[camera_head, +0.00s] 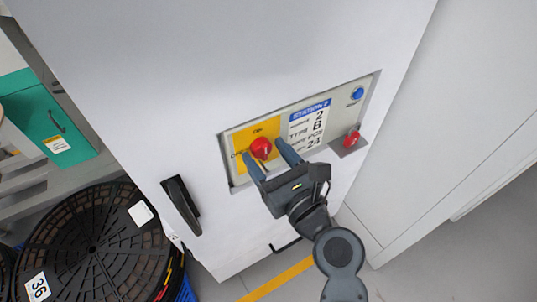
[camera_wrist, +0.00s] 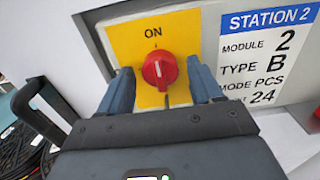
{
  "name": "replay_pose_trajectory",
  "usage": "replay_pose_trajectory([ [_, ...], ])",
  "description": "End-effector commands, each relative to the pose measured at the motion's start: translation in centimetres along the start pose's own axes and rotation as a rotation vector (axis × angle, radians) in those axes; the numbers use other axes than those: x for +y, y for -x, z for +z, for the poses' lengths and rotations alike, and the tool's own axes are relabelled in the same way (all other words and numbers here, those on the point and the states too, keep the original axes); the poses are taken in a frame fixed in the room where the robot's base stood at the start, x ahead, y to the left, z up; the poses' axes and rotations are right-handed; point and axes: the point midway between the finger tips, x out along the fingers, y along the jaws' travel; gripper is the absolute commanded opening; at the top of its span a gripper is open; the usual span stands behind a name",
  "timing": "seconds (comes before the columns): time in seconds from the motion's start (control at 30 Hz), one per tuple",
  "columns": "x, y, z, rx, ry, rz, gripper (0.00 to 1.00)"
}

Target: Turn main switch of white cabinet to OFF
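The white cabinet (camera_head: 190,80) has a recessed control panel (camera_head: 328,92) with a yellow plate (camera_wrist: 125,42). The red main switch (camera_head: 261,148) sits on that plate and also shows in the wrist view (camera_wrist: 160,69). Its grip ridge looks roughly upright, towards the ON label above it. My gripper (camera_head: 264,151) is open in front of the panel, with one finger on each side of the red switch. In the wrist view (camera_wrist: 161,80) gaps show between the fingers and the switch. The lower part of the plate is partly hidden by my gripper.
A blue button (camera_head: 357,93) and a red knob (camera_head: 352,138) are at the panel's right. A black door handle (camera_head: 181,203) sticks out at lower left. Black reels (camera_head: 95,250) and a green box (camera_head: 45,118) stand left of the cabinet.

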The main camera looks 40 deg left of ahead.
Motion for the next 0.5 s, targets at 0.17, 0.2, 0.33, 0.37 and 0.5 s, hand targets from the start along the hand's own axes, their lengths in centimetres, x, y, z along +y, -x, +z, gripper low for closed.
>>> replay_pose_trajectory([
  [0.17,0.0,0.02,0.0,0.0,0.0,0.0,0.47],
  [0.2,0.0,0.02,0.01,0.0,0.0,0.0,0.43],
  [0.33,0.0,0.02,0.01,0.0,0.0,0.0,0.31],
  [0.37,0.0,0.02,0.01,0.0,0.0,0.0,0.28],
  [0.5,0.0,0.03,0.01,0.0,0.0,0.0,0.15],
])
